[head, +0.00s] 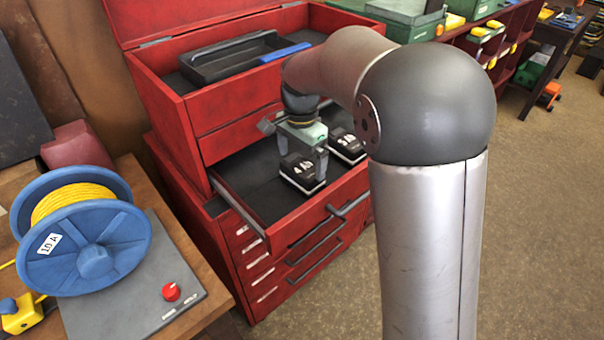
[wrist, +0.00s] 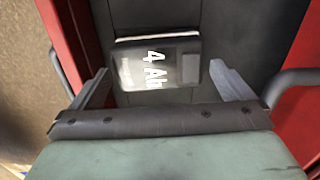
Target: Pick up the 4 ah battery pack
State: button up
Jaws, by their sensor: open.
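The 4 Ah battery pack (head: 301,171) is a black block with a pale base edge and white lettering. It lies on the dark floor of the open drawer (head: 250,186) in the red tool chest. My gripper (head: 304,160) is over it, pointing down. In the wrist view the pack (wrist: 157,64) shows its "4 Ah" label between the two fingers of my gripper (wrist: 160,88), which are open with a gap on each side. A second black pack (head: 346,146), with a label starting with 5 or 8, sits to the right in the same drawer.
The drawer's red front with its handle (head: 343,208) and its side walls stand close around my gripper. A dark tray (head: 235,62) with a blue-handled tool (head: 286,53) lies in the chest top above. A blue cable reel (head: 95,262) stands on the bench at left.

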aim_at(302, 166)
notch_tip(302, 166, down, 5)
jog(key=shift+d+f+p, duration=0.1)
jog(key=shift+p, duration=0.45)
jog(key=c, duration=0.9)
jog(key=shift+c, duration=0.2)
